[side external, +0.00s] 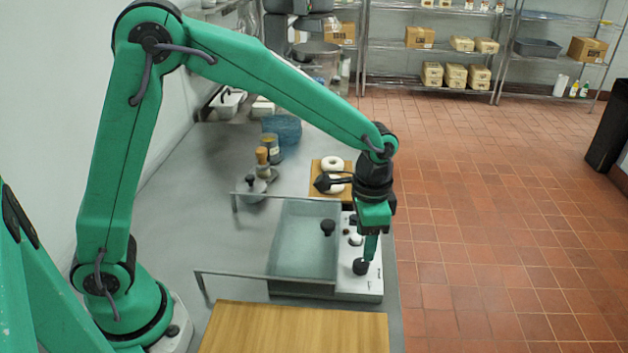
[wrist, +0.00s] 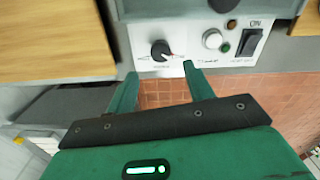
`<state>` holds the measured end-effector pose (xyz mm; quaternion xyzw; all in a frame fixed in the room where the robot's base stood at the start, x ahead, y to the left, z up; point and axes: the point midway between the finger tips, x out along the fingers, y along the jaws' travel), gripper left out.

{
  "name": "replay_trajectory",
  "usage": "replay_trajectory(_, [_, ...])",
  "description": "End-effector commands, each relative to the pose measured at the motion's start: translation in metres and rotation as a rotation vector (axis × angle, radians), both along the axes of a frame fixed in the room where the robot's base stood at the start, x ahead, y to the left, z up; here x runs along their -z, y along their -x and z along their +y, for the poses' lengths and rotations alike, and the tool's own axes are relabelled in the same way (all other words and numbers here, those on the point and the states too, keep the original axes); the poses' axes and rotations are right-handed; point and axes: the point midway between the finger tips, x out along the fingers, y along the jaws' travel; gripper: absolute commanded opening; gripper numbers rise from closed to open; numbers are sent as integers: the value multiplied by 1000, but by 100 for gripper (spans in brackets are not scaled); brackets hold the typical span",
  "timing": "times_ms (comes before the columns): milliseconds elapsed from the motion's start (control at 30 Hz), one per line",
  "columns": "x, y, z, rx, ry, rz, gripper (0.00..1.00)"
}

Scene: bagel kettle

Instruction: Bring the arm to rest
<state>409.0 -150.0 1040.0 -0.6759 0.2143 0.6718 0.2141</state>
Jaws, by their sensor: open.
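My gripper (side external: 368,250) hangs down at the right end of the kettle, in front of its white control panel (side external: 365,285). In the wrist view my gripper (wrist: 159,70) is open, with its two green fingers apart and nothing between them. The panel's black knob (wrist: 161,50) lies just beyond the fingertips, between their lines; contact is not visible. The knob also shows by my fingertips in the side view (side external: 360,267). A round button (wrist: 212,39) and a black rocker switch (wrist: 250,42) marked ON sit to the right on the panel.
The water-filled kettle basin (side external: 305,250) stands on the grey counter (side external: 220,240). A bare wooden board (side external: 295,330) is in front. Pale bagels (side external: 332,163) lie on another board behind. Metal bars flank the kettle. The tiled floor (side external: 480,260) to the right is clear.

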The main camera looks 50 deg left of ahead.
Motion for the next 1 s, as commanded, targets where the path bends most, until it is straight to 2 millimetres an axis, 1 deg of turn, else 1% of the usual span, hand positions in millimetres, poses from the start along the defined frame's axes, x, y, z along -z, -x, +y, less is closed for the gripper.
replay_trajectory(33, [-5,0,0,0,1,-3,52])
replay_trajectory(133, [-10,0,0,0,1,-1,52])
replay_trajectory(533, [-12,0,0,0,1,-1,52])
replay_trajectory(667, [-17,2,3,-9,3,-8,52])
replay_trajectory(767, [-24,5,9,-26,7,-21,52])
replay_trajectory(867, [-36,10,17,-52,15,-41,52])
replay_trajectory(1000, [-57,21,33,-102,29,-79,52])
